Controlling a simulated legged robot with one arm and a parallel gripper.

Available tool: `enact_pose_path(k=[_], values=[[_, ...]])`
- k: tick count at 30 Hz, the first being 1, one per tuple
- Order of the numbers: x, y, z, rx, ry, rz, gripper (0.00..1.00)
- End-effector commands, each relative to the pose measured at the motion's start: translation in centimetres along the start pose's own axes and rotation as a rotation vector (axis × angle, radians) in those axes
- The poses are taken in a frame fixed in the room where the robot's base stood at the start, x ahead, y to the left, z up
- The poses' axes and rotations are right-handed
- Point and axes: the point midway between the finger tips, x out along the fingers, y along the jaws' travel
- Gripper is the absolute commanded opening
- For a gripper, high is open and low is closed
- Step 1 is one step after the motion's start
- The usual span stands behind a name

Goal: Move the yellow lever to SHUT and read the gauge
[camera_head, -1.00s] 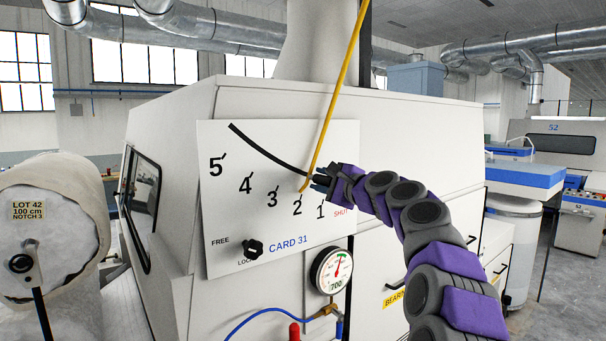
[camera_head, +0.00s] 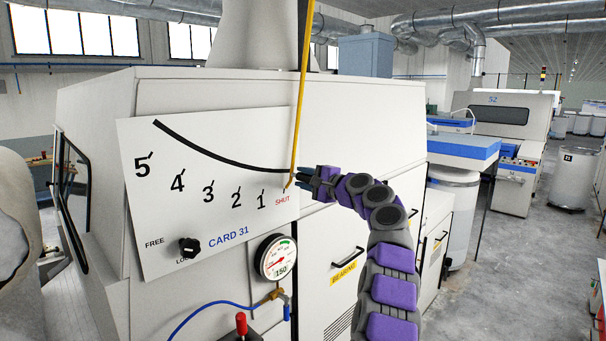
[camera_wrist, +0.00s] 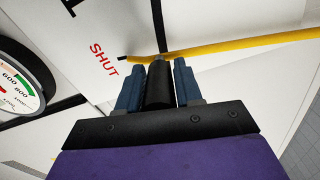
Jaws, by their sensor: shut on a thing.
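The yellow lever (camera_head: 301,90) stands nearly upright, with its lower tip at the red SHUT mark (camera_head: 282,201), right of the 1. In the wrist view, my gripper (camera_wrist: 160,78) is shut on a black round grip (camera_wrist: 160,90) at the yellow lever (camera_wrist: 235,46). The lever tip lies beside the word SHUT (camera_wrist: 104,59). My gripper (camera_head: 303,178) comes from the right in the head view. The round gauge (camera_head: 275,258) below the panel shows 150 in its window; its needle points up and left. The gauge (camera_wrist: 22,88) is partly cut off in the wrist view.
The white CARD 31 panel (camera_head: 215,225) has a black knob (camera_head: 190,247) near FREE and LOCK, partly covering LOCK. A blue hose (camera_head: 215,308) and a red handle (camera_head: 241,323) sit below. Open floor (camera_head: 510,270) lies to the right.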

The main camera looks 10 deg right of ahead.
Motion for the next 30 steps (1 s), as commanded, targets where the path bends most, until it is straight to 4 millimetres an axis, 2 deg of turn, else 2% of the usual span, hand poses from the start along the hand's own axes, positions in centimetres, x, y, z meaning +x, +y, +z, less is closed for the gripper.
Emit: enact_pose_path(k=[5, 16, 17, 24, 30], values=[[-0.08, 0.32, -0.92, -0.008, 0.006, 0.003, 0.0], [-0.36, 0.21, -1.28, -0.008, 0.009, 0.0, 0.0], [-0.38, 0.2, -1.31, -0.008, 0.009, 0.0, 0.36], [-0.47, 0.07, -1.22, -0.007, 0.008, -0.002, 0.59], [-0.5, -0.1, -0.71, -0.008, 0.005, -0.003, 0.6]])
